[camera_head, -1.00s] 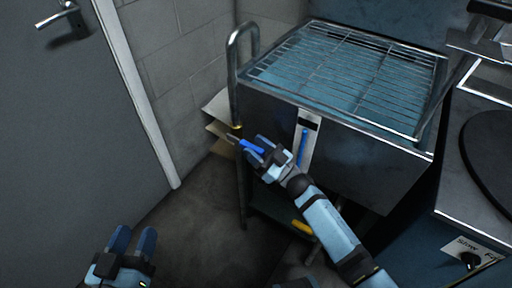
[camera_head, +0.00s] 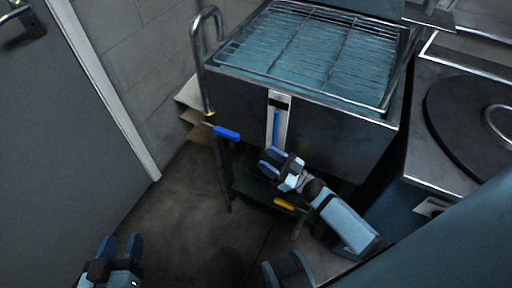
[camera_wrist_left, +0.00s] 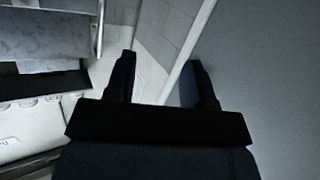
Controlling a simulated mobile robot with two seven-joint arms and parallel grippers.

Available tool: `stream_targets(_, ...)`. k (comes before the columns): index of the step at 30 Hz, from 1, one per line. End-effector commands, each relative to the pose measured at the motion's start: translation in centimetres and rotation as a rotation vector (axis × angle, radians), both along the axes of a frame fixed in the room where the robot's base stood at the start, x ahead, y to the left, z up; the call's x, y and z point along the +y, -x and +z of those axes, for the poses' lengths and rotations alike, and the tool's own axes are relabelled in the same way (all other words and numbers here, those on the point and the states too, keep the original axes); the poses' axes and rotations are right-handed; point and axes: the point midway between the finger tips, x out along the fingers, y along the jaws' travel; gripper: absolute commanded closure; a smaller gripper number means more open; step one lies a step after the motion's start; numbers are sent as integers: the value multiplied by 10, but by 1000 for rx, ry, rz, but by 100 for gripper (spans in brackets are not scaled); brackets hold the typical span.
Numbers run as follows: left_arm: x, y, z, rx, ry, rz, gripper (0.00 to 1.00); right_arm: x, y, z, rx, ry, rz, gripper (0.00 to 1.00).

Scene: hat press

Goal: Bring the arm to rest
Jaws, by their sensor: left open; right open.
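My right gripper (camera_head: 270,158) is open and empty in the head view, in front of the metal cart's front panel. It is apart from the blue-handled lever (camera_head: 228,133) on the cart's left side, which stands to its upper left. My left gripper (camera_head: 121,243) is at the lower left of the head view, open and empty, with its fingers pointing up the picture. In the left wrist view its two fingers (camera_wrist_left: 160,80) are apart with nothing between them.
The metal cart (camera_head: 335,120) has a wire rack (camera_head: 315,45) on top and a bent tube handle (camera_head: 196,60) at its left. A counter with a round dark plate (camera_head: 470,125) stands right. A grey door (camera_head: 50,130) is left. Bare floor (camera_head: 185,215) lies between.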

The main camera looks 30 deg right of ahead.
Motion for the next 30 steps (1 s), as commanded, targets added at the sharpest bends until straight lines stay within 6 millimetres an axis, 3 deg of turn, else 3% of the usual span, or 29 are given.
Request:
stream_targets(20, 0, 0, 3, 0, 5, 3, 51, -4, 5, -2, -1, 1, 0, 53)
stream_targets(23, 2, 1, 4, 23, -12, 8, 51, -4, 5, 11, -1, 0, 0, 53)
stream_targets(30, 24, 14, -7, 213, -139, 44, 51, -4, 5, 87, -1, 0, 0, 53)
